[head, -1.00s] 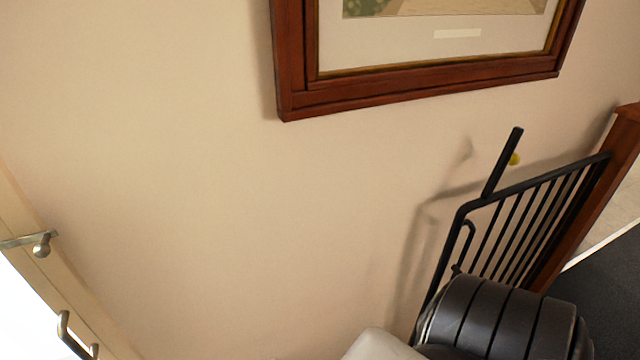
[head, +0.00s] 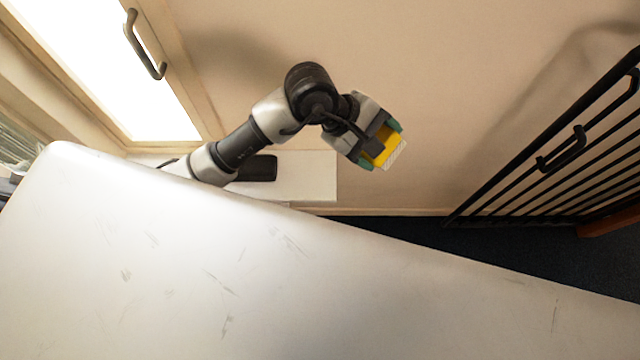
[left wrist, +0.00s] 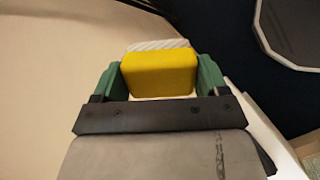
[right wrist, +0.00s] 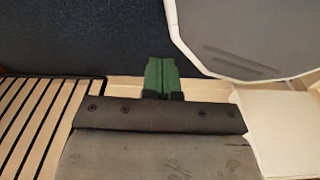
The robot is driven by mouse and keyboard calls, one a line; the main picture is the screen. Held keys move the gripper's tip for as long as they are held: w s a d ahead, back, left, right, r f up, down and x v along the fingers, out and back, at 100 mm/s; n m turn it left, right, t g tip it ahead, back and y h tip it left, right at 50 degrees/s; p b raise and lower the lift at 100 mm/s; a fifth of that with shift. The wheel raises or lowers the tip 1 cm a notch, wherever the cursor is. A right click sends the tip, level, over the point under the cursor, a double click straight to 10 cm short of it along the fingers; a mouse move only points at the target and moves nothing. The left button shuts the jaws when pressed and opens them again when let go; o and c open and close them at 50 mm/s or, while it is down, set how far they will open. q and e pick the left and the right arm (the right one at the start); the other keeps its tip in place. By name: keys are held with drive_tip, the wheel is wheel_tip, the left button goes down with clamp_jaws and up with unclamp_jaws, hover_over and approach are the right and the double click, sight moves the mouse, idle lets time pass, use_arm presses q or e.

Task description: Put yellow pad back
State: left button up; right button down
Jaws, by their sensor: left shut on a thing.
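A yellow pad with a pale, ribbed face (head: 390,152) is between the green fingers of my left gripper (head: 381,146). The left gripper is shut on it and holds it in the air in front of the beige wall. In the left wrist view the yellow pad (left wrist: 159,75) sits squarely between both fingers, its pale striped side facing away. My right gripper (right wrist: 161,76) shows in the right wrist view, its green fingers together with nothing visible between them. It is outside the head view. I cannot make out a place for the pad.
A pale ledge (head: 312,178) stands against the wall below my left arm. A bright door or window with a handle (head: 146,46) is at upper left. A black barred railing (head: 560,150) stands at right above dark floor. A large pale scratched surface hides the foreground.

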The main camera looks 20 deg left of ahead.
use_arm(q)
wheel_tip(320, 180, down, 10)
drive_tip(key=s+d+m+g+y+b, duration=0.1)
drive_tip(key=d+m+g+y+b, duration=0.1)
drive_tip(key=m+y+b, duration=0.25)
drive_tip(key=w+a+f+m+y+b, duration=0.1)
drive_tip(key=w+a+f+b, duration=0.1)
drive_tip(key=a+f, duration=0.2)
drive_tip(key=w+a+f+m+y+b, duration=0.1)
drive_tip(key=w+a+f, duration=0.1)
drive_tip(key=a+f, duration=0.3)
drive_tip(key=w+a+f+m+y+b, duration=0.1)
drive_tip(key=w+a+f+y+b, duration=0.1)
drive_tip(key=a+f, duration=0.2)
drive_tip(key=shift+a+f+m+b, duration=0.25)
drive_tip(key=shift+a+b, duration=0.1)
drive_tip(key=shift+a, duration=0.55)
wheel_tip(320, 180, down, 4)
drive_tip(key=shift+s+r, duration=0.1)
drive_tip(key=o, duration=0.6)
drive_tip(key=shift+o, duration=1.1)
drive_tip(key=shift+r, duration=0.2)
wheel_tip(320, 180, up, 12)
drive_tip(key=shift+f, duration=0.25)
use_arm(e)
drive_tip(key=w+f, duration=0.3)
drive_tip(key=f, duration=0.6)
drive_tip(key=shift+w+a, duration=0.15)
drive_tip(key=shift+a, duration=0.25)
